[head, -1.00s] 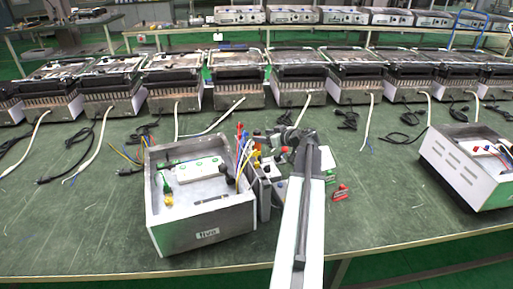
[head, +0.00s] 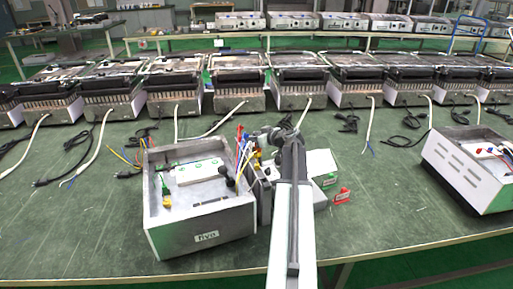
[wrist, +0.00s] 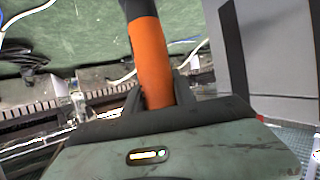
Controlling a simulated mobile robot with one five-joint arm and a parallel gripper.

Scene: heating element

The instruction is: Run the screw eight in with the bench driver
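In the wrist view a driver (wrist: 152,62), with an orange body and black end, stands between the dark fingers of my gripper (wrist: 160,97), which are closed against it. In the head view my gripper (head: 262,136) is beyond the back right corner of an open metal housing (head: 185,228). The driver cannot be made out clearly there. Inside the housing lie a white block with green spots (head: 197,171), a yellow-green wire end (head: 166,196) and a round black part (head: 227,172). Screw eight is too small to tell apart.
Coloured wires (head: 241,150) rise at the housing's right side, close to my arm. A red block (head: 342,196) and a white panel (head: 319,164) lie right of my arm. Another open housing (head: 468,170) stands far right.

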